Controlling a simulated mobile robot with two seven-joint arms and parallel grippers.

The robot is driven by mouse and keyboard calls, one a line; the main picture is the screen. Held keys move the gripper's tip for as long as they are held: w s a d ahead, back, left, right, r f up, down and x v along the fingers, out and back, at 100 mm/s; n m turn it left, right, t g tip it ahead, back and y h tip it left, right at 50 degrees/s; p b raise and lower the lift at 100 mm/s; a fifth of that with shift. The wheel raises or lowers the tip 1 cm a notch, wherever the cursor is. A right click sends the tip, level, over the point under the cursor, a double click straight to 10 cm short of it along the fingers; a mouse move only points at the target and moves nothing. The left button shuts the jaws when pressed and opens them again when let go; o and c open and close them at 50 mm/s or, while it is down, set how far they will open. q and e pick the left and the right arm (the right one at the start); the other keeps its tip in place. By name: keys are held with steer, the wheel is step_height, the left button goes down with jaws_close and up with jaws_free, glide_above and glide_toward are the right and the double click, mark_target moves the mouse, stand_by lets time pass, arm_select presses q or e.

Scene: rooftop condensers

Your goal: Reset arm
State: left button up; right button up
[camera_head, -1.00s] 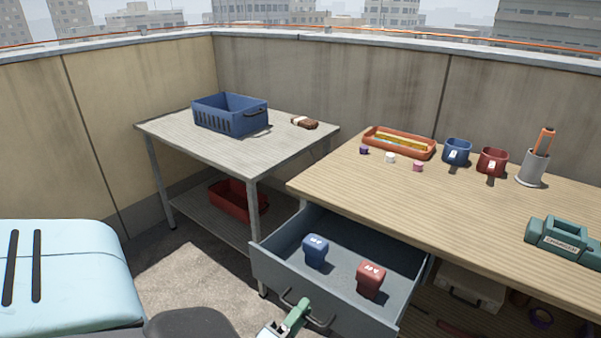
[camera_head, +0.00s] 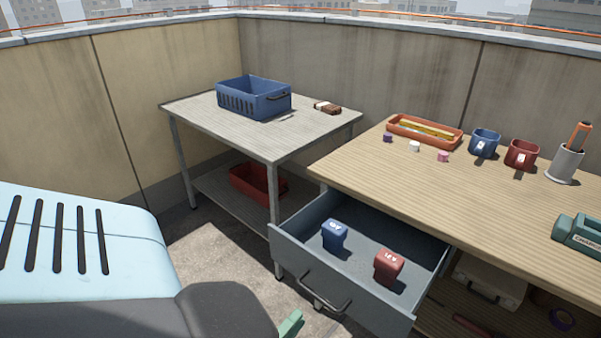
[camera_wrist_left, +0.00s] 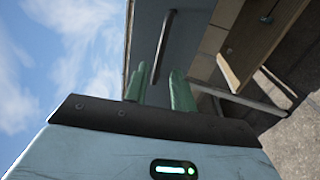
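My left arm, pale blue with a dark grey wrist, comes in from the left in the head view. Only a green fingertip of my left gripper (camera_head: 291,323) shows there, at the bottom edge, left of the drawer handle (camera_head: 325,295) and apart from it. In the left wrist view the two green fingers (camera_wrist_left: 161,90) stand apart with nothing between them, and the handle (camera_wrist_left: 163,48) is beyond them. The grey drawer (camera_head: 345,276) is pulled out and holds a blue block-like item (camera_head: 334,235) and a red one (camera_head: 388,267). My right gripper is not in view.
The wooden workbench (camera_head: 480,205) carries an orange tray (camera_head: 424,133), a blue mug (camera_head: 485,143), a red mug (camera_head: 521,154) and a pen cup (camera_head: 565,163). A grey side table (camera_head: 210,126) holds a blue crate (camera_head: 254,98). Floor shows between my arm and the drawer.

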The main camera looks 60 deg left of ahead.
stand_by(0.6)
